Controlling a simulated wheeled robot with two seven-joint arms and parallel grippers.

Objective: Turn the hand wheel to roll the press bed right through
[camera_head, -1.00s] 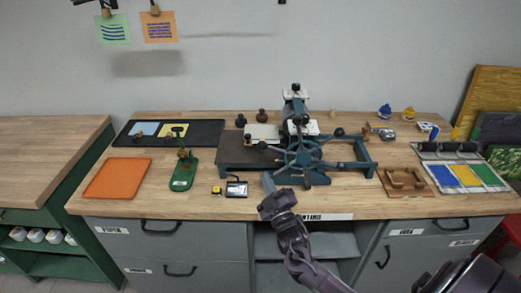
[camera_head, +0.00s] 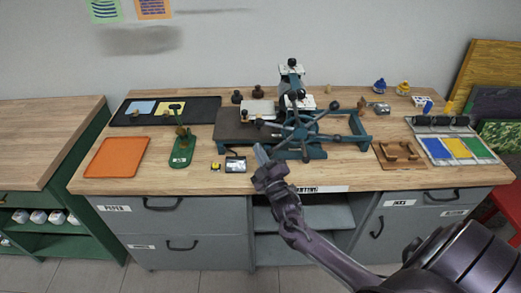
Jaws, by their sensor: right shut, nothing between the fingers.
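The blue-grey press (camera_head: 292,80) stands at the middle of the wooden bench. Its spoked hand wheel (camera_head: 301,130), with dark knobs on the spoke ends, faces me at the front of the press. The dark press bed (camera_head: 236,127) sticks out to the left of the roller, with a pale sheet (camera_head: 258,108) on it. My right gripper (camera_head: 261,154) is shut and empty, in front of the wheel's lower left and seemingly apart from it. My left gripper is not in view.
A brown wooden tray (camera_head: 399,154) and an ink tray (camera_head: 455,150) are to the right. The bench's front edge (camera_head: 200,185) runs below.

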